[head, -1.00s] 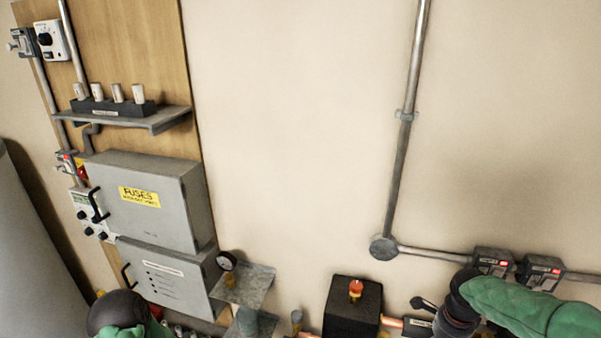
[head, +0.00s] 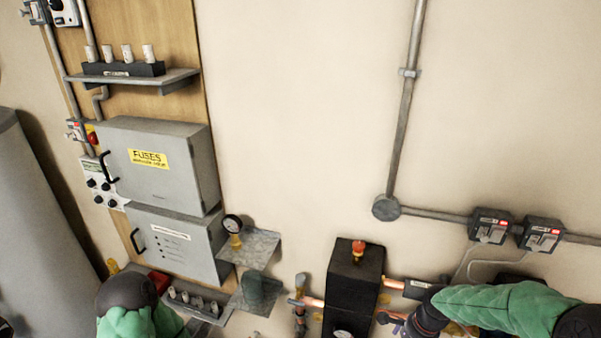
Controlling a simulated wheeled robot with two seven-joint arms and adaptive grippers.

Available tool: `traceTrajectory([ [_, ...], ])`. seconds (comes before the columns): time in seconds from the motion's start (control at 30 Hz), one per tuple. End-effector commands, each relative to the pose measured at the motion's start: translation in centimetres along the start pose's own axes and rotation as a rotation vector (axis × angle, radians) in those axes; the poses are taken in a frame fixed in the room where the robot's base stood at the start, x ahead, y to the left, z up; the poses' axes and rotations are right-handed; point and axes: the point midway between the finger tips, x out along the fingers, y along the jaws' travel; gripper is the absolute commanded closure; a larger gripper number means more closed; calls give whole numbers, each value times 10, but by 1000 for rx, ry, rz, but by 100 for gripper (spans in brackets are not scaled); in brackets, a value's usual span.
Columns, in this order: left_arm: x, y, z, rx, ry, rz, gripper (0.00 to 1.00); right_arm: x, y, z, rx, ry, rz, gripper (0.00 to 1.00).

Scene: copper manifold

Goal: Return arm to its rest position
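My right arm, in a green sleeve, comes in from the right of the head view. Its dark wrist and gripper (head: 420,321) are low in the picture, in front of the copper pipework just right of a black box (head: 352,285). Its fingers are too small and cut off to tell whether they are open. My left arm (head: 128,300) shows at the bottom left only as a black joint and green sleeve; its gripper is out of view. A copper pipe (head: 312,302) with a valve joins the box on its left side.
A grey fuse cabinet (head: 160,165) and a lower grey box (head: 172,245) hang on a wooden board at left. Two sockets (head: 490,226) sit on the right wall.

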Motion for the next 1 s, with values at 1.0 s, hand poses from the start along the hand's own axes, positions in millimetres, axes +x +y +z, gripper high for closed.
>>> traceTrajectory([
  [1.0,156,-56,-6,0,1,0,60,377,133,146,-1208,-146,-150,0],
])
